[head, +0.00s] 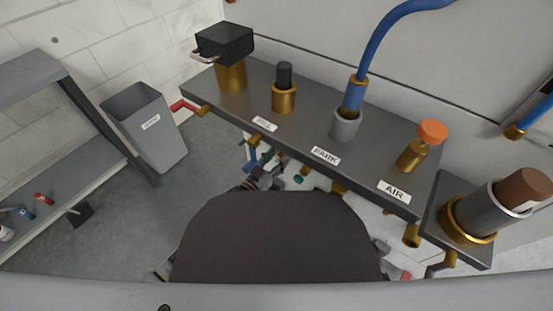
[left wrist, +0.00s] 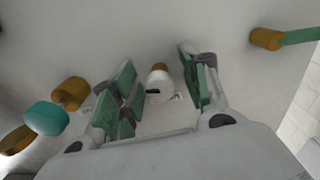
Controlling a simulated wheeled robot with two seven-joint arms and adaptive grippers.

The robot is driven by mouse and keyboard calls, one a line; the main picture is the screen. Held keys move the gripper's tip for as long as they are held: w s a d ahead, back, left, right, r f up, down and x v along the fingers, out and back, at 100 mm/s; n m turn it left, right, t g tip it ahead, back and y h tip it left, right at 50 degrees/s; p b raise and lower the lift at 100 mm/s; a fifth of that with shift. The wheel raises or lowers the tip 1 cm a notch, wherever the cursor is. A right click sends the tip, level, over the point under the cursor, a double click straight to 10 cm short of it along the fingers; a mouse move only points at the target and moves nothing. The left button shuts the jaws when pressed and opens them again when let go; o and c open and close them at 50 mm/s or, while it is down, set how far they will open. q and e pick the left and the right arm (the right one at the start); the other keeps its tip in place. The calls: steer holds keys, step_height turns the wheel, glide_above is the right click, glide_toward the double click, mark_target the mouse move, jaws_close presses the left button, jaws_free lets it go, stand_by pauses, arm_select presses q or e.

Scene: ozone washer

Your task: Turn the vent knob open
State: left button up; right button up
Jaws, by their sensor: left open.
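In the left wrist view, a small pale knob (left wrist: 158,80) stands out from a light grey panel, between the fingers of my left gripper (left wrist: 158,88). The gripper is open, with green pads on both sides of the knob and nothing visibly held. A small label beside the knob is partly hidden and unreadable, so I cannot confirm that it is the vent knob. In the head view my left gripper (head: 264,178) is small and partly hidden below the shelf edge. My right gripper is not visible.
A teal knob (left wrist: 46,118) sits on the panel at left; a teal-handled brass fitting (left wrist: 268,39) is at upper right. In the head view, a dark shelf (head: 300,115) with brass fittings overhangs the area. A grey bin (head: 146,125) and a rack (head: 90,175) stand left.

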arm_select(q)
steer(key=shift+c, duration=0.5)
jaws_close()
steer(key=shift+m+p, duration=0.8)
steer(key=shift+p, duration=0.25)
steer(key=shift+m+p, duration=0.35)
steer(key=shift+m, duration=0.15)
jaws_free()
steer(key=shift+o, duration=0.5)
